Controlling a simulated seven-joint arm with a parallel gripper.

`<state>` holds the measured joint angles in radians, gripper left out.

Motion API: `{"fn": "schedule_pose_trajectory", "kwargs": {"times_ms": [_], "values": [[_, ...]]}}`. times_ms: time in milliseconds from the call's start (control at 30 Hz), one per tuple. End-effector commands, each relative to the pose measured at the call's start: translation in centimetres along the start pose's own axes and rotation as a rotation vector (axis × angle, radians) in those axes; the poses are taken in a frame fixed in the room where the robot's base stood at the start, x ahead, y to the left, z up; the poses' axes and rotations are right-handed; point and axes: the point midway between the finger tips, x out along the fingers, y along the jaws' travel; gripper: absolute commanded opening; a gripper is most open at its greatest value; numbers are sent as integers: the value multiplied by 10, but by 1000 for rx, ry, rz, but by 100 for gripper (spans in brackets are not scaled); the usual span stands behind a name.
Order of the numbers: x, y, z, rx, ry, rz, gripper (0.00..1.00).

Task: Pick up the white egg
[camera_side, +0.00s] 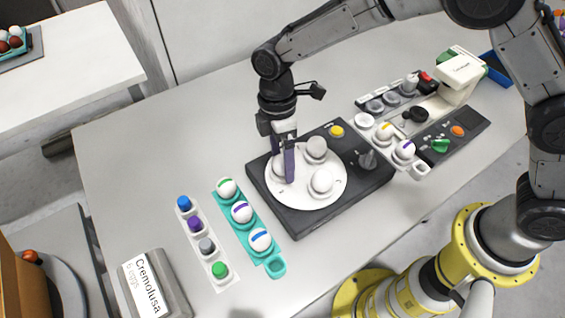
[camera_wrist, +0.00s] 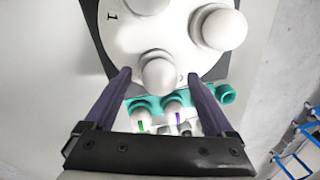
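Three plain pale eggs stand on a round white plate (camera_side: 298,199) on a black base. One egg (camera_side: 276,169) is at the plate's left, partly hidden by my gripper (camera_side: 289,178). The others are at the back (camera_side: 316,148) and at the right (camera_side: 322,180). My gripper points down over the plate's left part. In the wrist view my gripper (camera_wrist: 158,76) is open, with one purple finger on each side of the nearest egg (camera_wrist: 159,74). Gaps show between the fingers and this egg. The two other eggs (camera_wrist: 222,28) (camera_wrist: 146,5) are beyond it.
A teal tray (camera_side: 273,266) holds eggs with green, purple and blue stripes. A strip of coloured knobs (camera_side: 221,285) lies left of it. The black base (camera_side: 258,192) has a yellow button. More striped eggs (camera_side: 404,149) and a control panel (camera_side: 459,131) are at the right.

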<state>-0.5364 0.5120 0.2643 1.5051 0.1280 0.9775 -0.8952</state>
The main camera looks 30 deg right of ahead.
Motion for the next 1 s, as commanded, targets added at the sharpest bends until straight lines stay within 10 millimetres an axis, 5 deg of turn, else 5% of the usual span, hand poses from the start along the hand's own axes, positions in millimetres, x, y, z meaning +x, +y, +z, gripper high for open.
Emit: {"fn": "schedule_pose_trajectory", "kwargs": {"times_ms": [33,300,733,1000], "values": [[0,0,0,0,0,0,80],[0,0,0,0,0,0,34],[-8,-1,0,0,2,2,34],[-45,-15,8,0,3,3,34]]}}
